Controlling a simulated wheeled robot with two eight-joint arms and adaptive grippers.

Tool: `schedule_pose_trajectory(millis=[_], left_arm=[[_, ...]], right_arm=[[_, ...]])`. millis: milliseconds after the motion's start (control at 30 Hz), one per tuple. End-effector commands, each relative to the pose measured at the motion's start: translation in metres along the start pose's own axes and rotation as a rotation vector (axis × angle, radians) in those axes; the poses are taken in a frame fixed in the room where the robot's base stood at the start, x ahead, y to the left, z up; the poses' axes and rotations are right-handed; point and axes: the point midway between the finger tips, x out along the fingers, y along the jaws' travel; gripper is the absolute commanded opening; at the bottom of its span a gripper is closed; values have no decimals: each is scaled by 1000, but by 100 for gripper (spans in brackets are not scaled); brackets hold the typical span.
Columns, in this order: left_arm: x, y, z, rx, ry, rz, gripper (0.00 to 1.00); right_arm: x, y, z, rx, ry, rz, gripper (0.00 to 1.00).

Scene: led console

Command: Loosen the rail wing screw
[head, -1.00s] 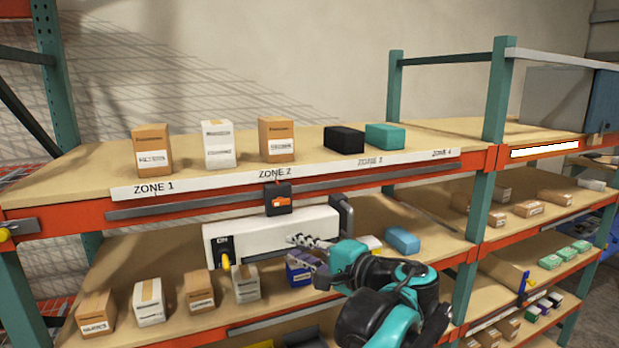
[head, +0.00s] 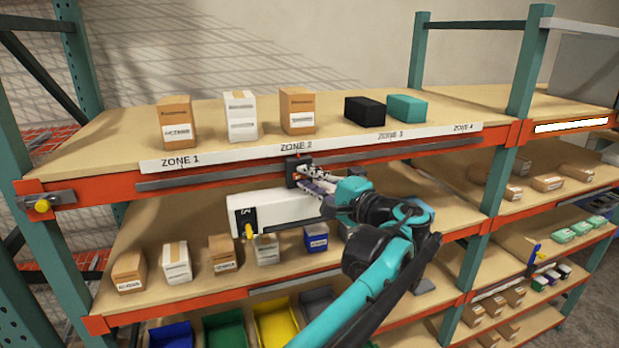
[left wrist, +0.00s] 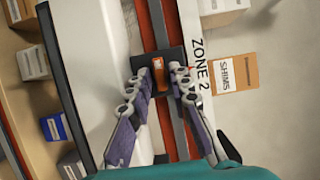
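The wing screw is the small orange part (left wrist: 159,76) on a black block (left wrist: 170,54) that sits on the grey rail. In the head view the block (head: 292,163) is on the rail below the Zone 2 label, and my fingers partly hide it. My left gripper (head: 303,175) is at the block. In the left wrist view the left gripper (left wrist: 161,72) is open, with one fingertip on each side of the orange screw. A gap shows between the fingers and the screw; whether either touches it I cannot tell. My right gripper is not in view.
A white console (head: 275,210) with a yellow knob (head: 249,231) is under the upper shelf, close below my gripper. Cartons, such as one brown carton (head: 297,110), stand on the upper shelf. Small boxes line the shelf below. A yellow knob (head: 42,206) is on the left post.

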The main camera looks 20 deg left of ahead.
Motion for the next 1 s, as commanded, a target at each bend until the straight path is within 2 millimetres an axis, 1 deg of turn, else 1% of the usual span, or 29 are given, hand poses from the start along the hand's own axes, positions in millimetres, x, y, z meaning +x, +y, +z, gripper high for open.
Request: schedule_pose_trajectory(millis=[133,167,200,233,667,867,1000], left_arm=[[0,0,0,0,0,0,20],[0,0,0,0,0,0,17],[0,0,0,0,0,0,7],[0,0,0,0,0,0,0],[0,-1,0,-32,0,15,0],[0,-2,0,-128,-1,56,0],[0,-4,1,-233,0,99,0]], right_arm=[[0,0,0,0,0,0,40],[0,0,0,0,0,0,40],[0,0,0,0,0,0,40],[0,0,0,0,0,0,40],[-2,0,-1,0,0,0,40],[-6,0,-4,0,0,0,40],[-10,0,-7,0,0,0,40]])
